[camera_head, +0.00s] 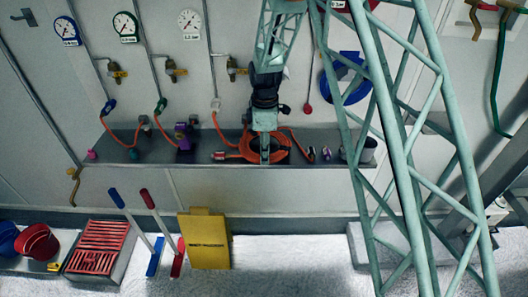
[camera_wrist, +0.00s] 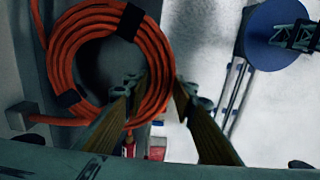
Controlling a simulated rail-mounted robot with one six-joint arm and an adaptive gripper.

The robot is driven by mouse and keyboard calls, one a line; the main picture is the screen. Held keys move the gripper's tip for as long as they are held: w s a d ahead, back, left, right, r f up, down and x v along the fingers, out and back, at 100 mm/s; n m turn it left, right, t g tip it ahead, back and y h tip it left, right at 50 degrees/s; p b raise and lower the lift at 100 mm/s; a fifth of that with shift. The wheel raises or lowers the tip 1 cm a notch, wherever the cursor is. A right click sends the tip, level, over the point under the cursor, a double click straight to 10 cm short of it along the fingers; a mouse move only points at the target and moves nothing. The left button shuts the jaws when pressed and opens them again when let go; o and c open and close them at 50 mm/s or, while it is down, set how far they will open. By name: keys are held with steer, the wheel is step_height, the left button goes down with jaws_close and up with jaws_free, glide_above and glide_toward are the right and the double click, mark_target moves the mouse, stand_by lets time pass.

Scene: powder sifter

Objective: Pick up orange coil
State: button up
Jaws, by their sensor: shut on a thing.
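The orange coil (camera_head: 246,148) is a round bundle of orange hose with dark bands. It sits at the grey shelf, below my arm. In the wrist view the coil (camera_wrist: 65,58) fills the upper left. My gripper (camera_wrist: 160,90) has one finger inside the ring and the other outside its right side, shut on the hose bundle between them. In the head view my gripper (camera_head: 264,150) points down over the coil and hides part of it. I cannot tell whether the coil touches the shelf.
The grey shelf (camera_head: 190,161) carries several small coloured connectors and a grey cup (camera_head: 367,150). Gauges and taps line the wall above. A pale green lattice column crosses the right.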

steer(key=s+d+r, duration=0.1)
steer(key=s, duration=1.1)
steer(key=shift+s+d+r+b, duration=0.15)
steer(key=shift+s+d+b, duration=0.15)
steer(key=shift+d+b, duration=0.05)
stand_by(0.9)
steer(key=w+d+r+m, duration=0.2)
steer(key=w+d+m, duration=0.1)
steer(key=d+m, duration=0.3)
steer(key=w+d+r+m+b, duration=0.1)
steer(key=w+d+r+m, duration=0.2)
steer(key=d+m, duration=0.3)
steer(key=w+d+r+m, duration=0.3)
steer(key=d+m, duration=0.3)
steer(key=d, duration=0.2)
steer(key=shift+d+r+b, duration=0.2)
steer(key=shift+d+b, duration=0.15)
steer(key=shift+d, duration=0.05)
steer(key=shift+a, duration=0.2)
